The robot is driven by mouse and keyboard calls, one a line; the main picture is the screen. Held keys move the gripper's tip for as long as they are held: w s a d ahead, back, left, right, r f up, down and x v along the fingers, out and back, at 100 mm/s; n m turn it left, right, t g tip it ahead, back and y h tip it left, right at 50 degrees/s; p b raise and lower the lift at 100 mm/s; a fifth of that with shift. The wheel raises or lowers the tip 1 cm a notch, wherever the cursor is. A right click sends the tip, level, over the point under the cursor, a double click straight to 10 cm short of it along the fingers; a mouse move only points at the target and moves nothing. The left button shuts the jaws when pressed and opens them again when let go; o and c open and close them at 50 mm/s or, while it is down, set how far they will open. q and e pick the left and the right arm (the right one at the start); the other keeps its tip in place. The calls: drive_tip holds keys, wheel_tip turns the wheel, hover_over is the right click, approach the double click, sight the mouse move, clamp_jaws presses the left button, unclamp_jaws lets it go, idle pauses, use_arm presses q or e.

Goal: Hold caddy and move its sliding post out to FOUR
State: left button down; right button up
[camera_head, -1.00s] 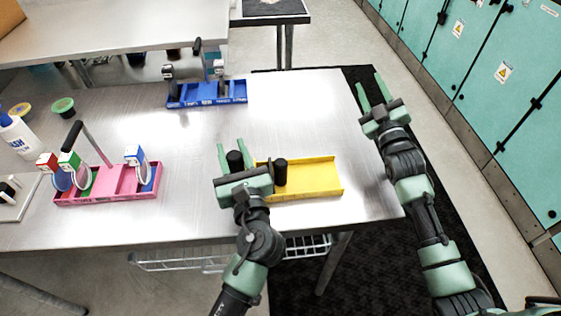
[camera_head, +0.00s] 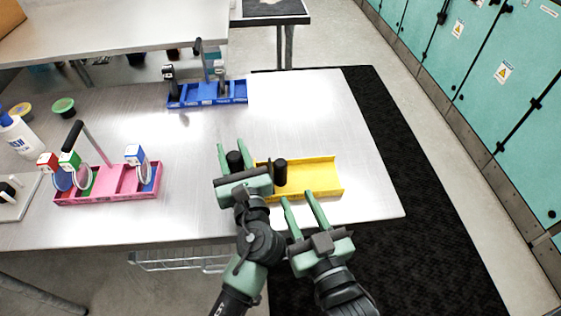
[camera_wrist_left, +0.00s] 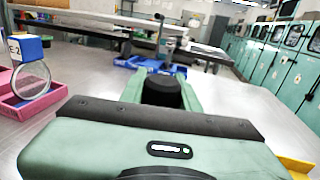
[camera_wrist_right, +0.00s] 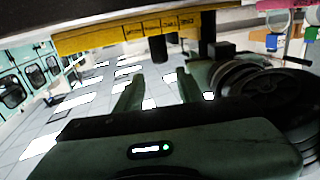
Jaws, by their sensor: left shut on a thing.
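The yellow caddy (camera_head: 318,178) lies on the metal table. A black upright grip (camera_head: 235,160) stands at its left end, and a shorter black sliding post (camera_head: 280,172) stands near that end of the tray. My left gripper (camera_head: 232,147) is shut on the black grip, which also shows between its fingers in the left wrist view (camera_wrist_left: 162,92). My right gripper (camera_head: 297,196) is open and empty at the caddy's front side, right of the post. In the right wrist view the caddy's labelled yellow side (camera_wrist_right: 110,36) shows at the top, with the post (camera_wrist_right: 158,50); the label words are too blurred to read surely.
A pink caddy (camera_head: 122,195) with several coloured tags and rings stands at the left. A blue caddy (camera_head: 205,103) stands at the back. A white bottle (camera_head: 18,138) is at the far left. The table right of the yellow caddy is clear up to its edge.

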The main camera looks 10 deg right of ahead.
sight(284, 168)
drive_tip(key=x, duration=1.1)
drive_tip(key=shift+w+a, duration=0.1)
drive_tip(key=shift+w, duration=0.3)
drive_tip(key=shift+c, duration=0.3)
clamp_jaws()
idle(0.5)
